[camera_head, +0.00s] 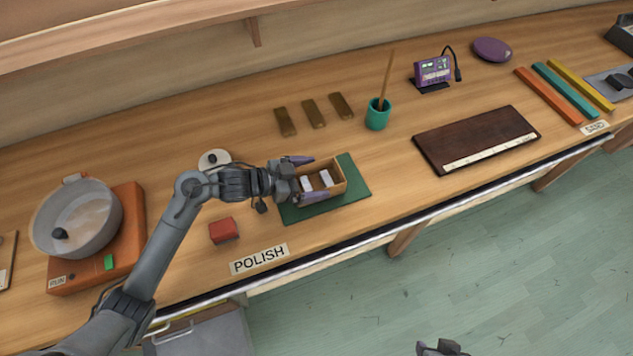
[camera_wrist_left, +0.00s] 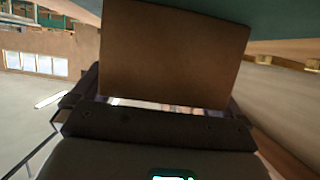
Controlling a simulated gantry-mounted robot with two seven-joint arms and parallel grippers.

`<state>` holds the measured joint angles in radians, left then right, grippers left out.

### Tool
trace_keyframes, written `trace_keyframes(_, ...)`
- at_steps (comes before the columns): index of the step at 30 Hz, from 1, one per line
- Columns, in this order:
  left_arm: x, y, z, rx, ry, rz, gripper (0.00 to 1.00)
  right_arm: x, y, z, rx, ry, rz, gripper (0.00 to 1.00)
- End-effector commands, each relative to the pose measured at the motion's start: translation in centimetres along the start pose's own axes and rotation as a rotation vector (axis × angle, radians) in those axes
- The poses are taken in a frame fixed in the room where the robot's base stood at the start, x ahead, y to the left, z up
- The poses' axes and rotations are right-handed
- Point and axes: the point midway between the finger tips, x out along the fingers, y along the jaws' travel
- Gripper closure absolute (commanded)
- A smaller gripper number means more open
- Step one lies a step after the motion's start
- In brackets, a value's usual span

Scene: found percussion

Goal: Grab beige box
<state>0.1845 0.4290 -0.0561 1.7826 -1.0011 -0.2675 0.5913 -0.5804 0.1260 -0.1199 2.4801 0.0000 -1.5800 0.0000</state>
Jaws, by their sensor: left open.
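The beige box (camera_head: 340,172) is a small open-topped tray with pale pieces inside. It rests on the dark green mat (camera_head: 356,186) near the bench's front edge. My left gripper (camera_head: 307,178) is open, with one purple-tipped finger at the box's far side and the other at its near side. I cannot tell whether the fingers touch it. In the left wrist view a flat brown face of the box (camera_wrist_left: 175,50) fills the space ahead of the gripper. A dark part of my right gripper (camera_head: 441,348) shows at the bottom edge; its fingers are unclear.
A red block (camera_head: 223,230) and the POLISH label (camera_head: 259,259) lie near the mat. A teal cup (camera_head: 378,115) with a stick and several brown bars (camera_head: 314,113) stand behind. A dark board (camera_head: 475,137) lies right. A pot (camera_head: 78,215) sits on an orange base at left.

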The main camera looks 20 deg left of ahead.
Motion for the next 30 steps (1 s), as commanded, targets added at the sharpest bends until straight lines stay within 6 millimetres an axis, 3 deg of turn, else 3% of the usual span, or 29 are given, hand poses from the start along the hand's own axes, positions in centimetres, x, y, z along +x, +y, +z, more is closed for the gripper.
trace_keyframes(2, 0.0, 0.0, 0.0, 0.000, 0.000, 0.000, 0.00, 0.0, 0.0, 0.0, 0.001, 0.000, -0.001, 0.57)
trace_keyframes(10, 0.0, 0.0, 0.0, 0.000, 0.000, 0.000, 0.39, 0.0, -0.2, 0.0, 0.006, 0.001, -0.005, 0.57)
trace_keyframes(22, -0.2, -0.1, -0.6, 0.002, 0.004, -0.002, 0.39, -0.2, -0.2, -0.1, 0.009, 0.001, -0.007, 0.57)
trace_keyframes(30, -1.1, -0.1, -2.6, 0.003, 0.005, -0.002, 0.39, -0.8, -0.1, -0.3, 0.006, 0.001, -0.005, 0.57)
